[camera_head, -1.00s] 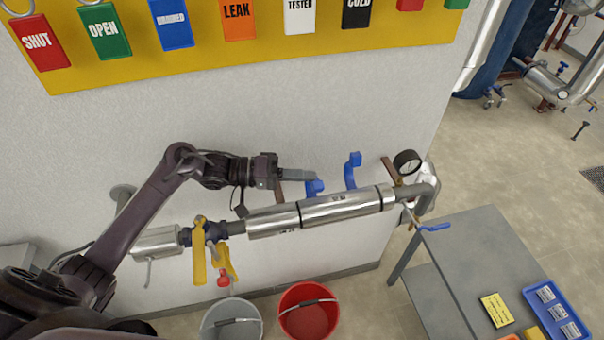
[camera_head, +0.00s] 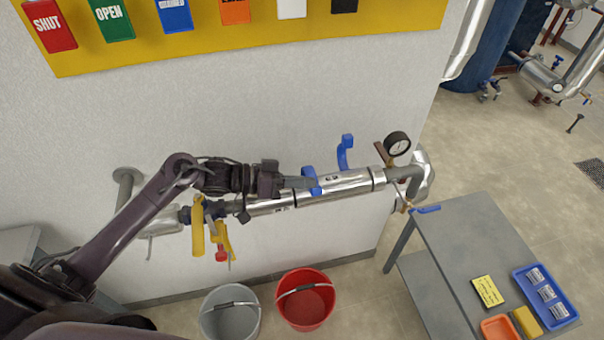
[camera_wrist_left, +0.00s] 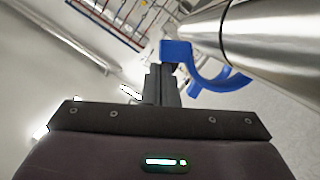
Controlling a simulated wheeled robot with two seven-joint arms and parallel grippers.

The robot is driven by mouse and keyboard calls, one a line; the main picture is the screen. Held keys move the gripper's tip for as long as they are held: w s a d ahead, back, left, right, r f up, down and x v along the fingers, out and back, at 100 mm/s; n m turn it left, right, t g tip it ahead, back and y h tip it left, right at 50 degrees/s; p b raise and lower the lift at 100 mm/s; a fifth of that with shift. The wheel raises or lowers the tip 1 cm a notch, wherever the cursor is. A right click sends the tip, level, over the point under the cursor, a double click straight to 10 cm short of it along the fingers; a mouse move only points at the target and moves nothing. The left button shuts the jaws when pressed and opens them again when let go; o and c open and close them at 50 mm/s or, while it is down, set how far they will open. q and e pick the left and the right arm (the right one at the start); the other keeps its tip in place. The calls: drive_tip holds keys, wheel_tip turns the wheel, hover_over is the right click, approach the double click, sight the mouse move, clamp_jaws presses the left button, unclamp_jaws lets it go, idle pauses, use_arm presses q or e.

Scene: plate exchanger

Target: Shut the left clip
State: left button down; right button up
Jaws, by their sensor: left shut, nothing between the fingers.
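The left clip (camera_head: 313,182) is a curved blue strap with a block-like end. It reaches over the upper side of the silver pipe jacket (camera_head: 345,186), and its end lies across the jacket's near face. My left gripper (camera_head: 302,183) is shut and empty, its fingertips right at the clip. In the left wrist view, the closed fingertips (camera_wrist_left: 162,82) are just below the clip's blue end block (camera_wrist_left: 176,52); I cannot tell whether they touch. Its curved strap shows to the right. The right clip (camera_head: 345,152) stands up above the jacket, open. My right gripper is not in view.
A pressure gauge (camera_head: 398,144) stands at the pipe's right end. Yellow handles and a red tag (camera_head: 221,252) hang at the left. A grey bucket (camera_head: 230,314) and a red bucket (camera_head: 306,301) stand below. A grey table (camera_head: 470,250) is at the right.

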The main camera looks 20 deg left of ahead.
use_arm(q)
drive_tip(key=shift+s+d+f+m, duration=0.2)
drive_tip(key=shift+s+f+m, duration=0.05)
drive_tip(key=shift+f+m, duration=0.2)
drive_tip(key=shift+s+d+f+m, duration=0.15)
drive_tip(key=shift+s+f+m, duration=0.1)
drive_tip(key=shift+f+m, duration=0.15)
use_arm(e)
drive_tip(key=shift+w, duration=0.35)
